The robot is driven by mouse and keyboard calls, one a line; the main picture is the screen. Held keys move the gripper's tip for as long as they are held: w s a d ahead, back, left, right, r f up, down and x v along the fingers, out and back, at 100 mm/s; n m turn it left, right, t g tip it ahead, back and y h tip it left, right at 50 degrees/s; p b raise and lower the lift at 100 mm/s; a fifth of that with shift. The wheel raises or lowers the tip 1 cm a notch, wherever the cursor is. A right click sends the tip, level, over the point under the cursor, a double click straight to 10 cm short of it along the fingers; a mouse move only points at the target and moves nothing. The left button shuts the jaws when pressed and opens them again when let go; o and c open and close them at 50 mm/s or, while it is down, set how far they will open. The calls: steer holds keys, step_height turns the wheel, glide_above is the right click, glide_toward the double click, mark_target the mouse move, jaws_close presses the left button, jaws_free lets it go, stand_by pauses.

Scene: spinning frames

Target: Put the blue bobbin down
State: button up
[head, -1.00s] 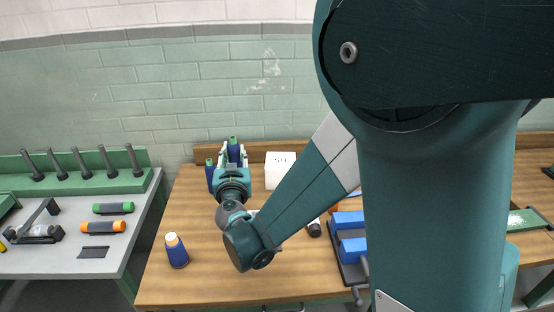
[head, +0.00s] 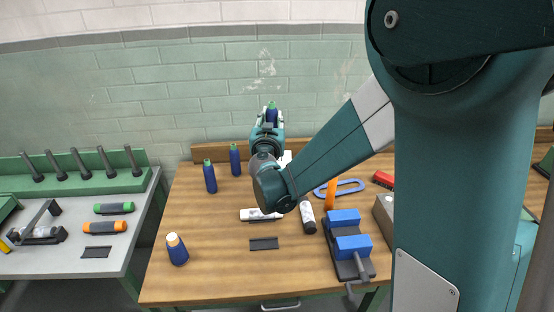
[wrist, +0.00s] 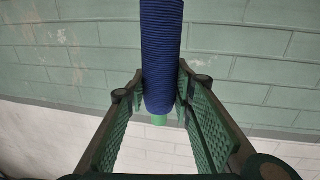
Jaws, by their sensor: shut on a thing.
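My gripper (head: 268,129) is raised above the back of the wooden table and shut on a blue bobbin (head: 272,114) with a green top. In the wrist view, the blue bobbin (wrist: 161,60) is ribbed, with a green end, and sits between the two finger pads of my gripper (wrist: 160,95). Only the brick wall shows behind it there. Two more blue bobbins with green tops, one (head: 210,178) further left and one (head: 235,161) nearer the gripper, stand upright at the table's back left. My forearm hides part of the table behind it.
A blue bobbin with a cream top (head: 177,251) stands at the front left. A white tube (head: 258,214), a dark pad (head: 264,244), a dark cylinder (head: 307,216) and a blue-jawed vise (head: 349,245) occupy the middle and right.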

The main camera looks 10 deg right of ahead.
steer(key=shift+f, duration=0.1)
steer(key=shift+f+b, duration=0.55)
steer(key=shift+f, duration=2.5)
steer(key=shift+f+b, duration=0.35)
steer(key=shift+f, duration=1.5)
steer(key=shift+f, duration=0.1)
steer(key=o, duration=0.5)
steer(key=shift+f, duration=0.1)
steer(key=shift+c, duration=0.2)
steer(key=o, duration=0.5)
steer(key=shift+c, duration=0.2)
steer(key=shift+s+r, duration=0.1)
steer(key=shift+r, duration=0.15)
